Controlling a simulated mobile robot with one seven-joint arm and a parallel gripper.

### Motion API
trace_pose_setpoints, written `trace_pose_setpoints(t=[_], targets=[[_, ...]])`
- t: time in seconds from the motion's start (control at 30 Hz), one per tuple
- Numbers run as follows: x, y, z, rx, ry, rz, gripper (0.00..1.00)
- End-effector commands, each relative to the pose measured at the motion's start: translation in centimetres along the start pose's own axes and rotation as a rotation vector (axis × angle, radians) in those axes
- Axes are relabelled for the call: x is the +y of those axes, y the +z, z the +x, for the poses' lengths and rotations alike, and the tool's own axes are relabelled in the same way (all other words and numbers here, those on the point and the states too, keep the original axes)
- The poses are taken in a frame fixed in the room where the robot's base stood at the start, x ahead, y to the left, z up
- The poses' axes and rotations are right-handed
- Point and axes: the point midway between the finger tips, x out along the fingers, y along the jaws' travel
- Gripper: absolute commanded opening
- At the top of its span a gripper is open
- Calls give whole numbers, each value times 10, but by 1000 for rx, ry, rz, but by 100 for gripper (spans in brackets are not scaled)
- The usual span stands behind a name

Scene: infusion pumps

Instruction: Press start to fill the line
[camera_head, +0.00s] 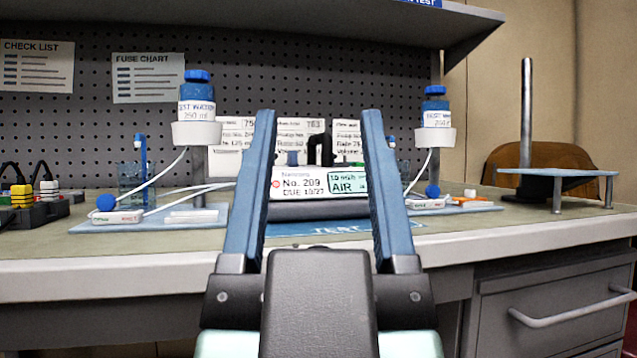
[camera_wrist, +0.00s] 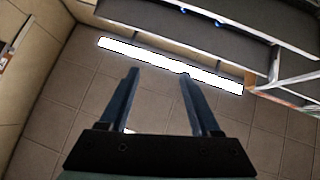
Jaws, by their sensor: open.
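An infusion pump (camera_head: 300,186) stands on the bench, seen between my gripper's fingers in the head view. Its label reads "No. 209, DUE" with a date, and its green screen (camera_head: 347,185) reads "AIR". A small red mark shows at the label's left edge. I cannot make out a start button; the fingers hide the pump's sides. Two bottles with blue caps stand in white holders, one left (camera_head: 197,100) and one right (camera_head: 436,108), with white tubing running down from them. My gripper (camera_head: 318,115) is open and empty, in front of the pump. The wrist view shows its fingers (camera_wrist: 158,72) apart.
The bench edge (camera_head: 120,278) runs across the front. Left are dark blocks with coloured plugs (camera_head: 40,200) and a clear beaker (camera_head: 131,178). Right is a stand with a metal post (camera_head: 526,115). A drawer handle (camera_head: 570,308) juts out below. A shelf (camera_head: 300,12) overhangs the bench.

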Motion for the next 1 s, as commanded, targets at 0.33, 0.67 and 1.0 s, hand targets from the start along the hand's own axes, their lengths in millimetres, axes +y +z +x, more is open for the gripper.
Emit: trace_pose_setpoints(t=[0.33,0.67,1.0], targets=[[0,0,0,0,0,0,0],[0,0,0,0,0,0,0],[0,0,0,0,0,0,0]])
